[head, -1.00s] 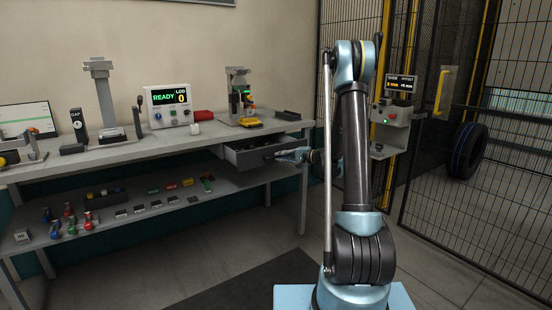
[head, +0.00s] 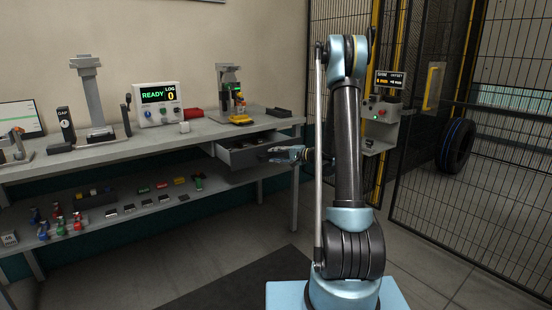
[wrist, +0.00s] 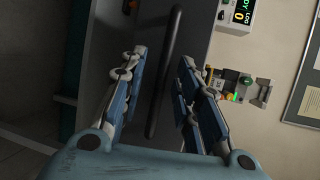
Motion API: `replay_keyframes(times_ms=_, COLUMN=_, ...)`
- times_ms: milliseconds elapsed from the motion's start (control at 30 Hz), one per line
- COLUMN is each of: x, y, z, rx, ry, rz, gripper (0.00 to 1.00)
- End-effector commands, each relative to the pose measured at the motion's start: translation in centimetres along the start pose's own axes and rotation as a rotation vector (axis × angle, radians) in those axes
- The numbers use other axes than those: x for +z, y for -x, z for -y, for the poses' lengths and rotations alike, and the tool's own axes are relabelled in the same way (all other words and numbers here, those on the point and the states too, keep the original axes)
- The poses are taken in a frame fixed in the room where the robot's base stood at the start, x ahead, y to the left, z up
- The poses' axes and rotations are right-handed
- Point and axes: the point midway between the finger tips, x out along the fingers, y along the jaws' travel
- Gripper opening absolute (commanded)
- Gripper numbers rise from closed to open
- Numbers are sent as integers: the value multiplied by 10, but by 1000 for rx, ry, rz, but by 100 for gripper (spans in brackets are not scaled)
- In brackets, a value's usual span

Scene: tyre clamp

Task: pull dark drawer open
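The dark drawer (head: 240,162) hangs under the right end of the workbench. It stands partly out, and small items show inside it. My gripper (head: 270,155) is at the drawer's front. In the wrist view my gripper (wrist: 160,75) is open. The drawer's long black handle (wrist: 168,70) runs up the picture between the two blue-padded fingers. A gap shows on each side of the handle, so the fingers do not appear to press on it. How deep the handle sits between them I cannot tell.
The workbench (head: 95,155) carries a READY display (head: 158,104), a stand with a yellow part (head: 232,95) and other tools. A lower shelf (head: 125,217) holds several small parts. A mesh fence (head: 470,210) and a control box (head: 385,110) stand to the right. Floor before the drawer is clear.

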Motion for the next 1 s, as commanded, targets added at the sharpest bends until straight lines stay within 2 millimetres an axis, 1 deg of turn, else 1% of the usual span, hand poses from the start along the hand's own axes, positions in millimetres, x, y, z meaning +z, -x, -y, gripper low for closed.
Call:
replay_keyframes(times_ms=167, x=0, y=2, z=0, rx=-1, ry=-1, rz=-1, gripper=30)
replay_keyframes(times_ms=267, x=-1, y=8, z=0, rx=-1, ry=-1, rz=-2, gripper=30)
replay_keyframes(times_ms=367, x=-1, y=21, z=0, rx=-1, ry=-1, rz=-3, gripper=30)
replay_keyframes(times_ms=700, x=-2, y=84, z=-1, rx=0, ry=-2, rz=-4, gripper=30)
replay_keyframes(times_ms=833, x=-2, y=102, z=-1, rx=0, ry=-1, rz=-3, gripper=30)
replay_keyframes(times_ms=1000, x=-1, y=116, z=-1, rx=0, ry=-1, rz=-2, gripper=30)
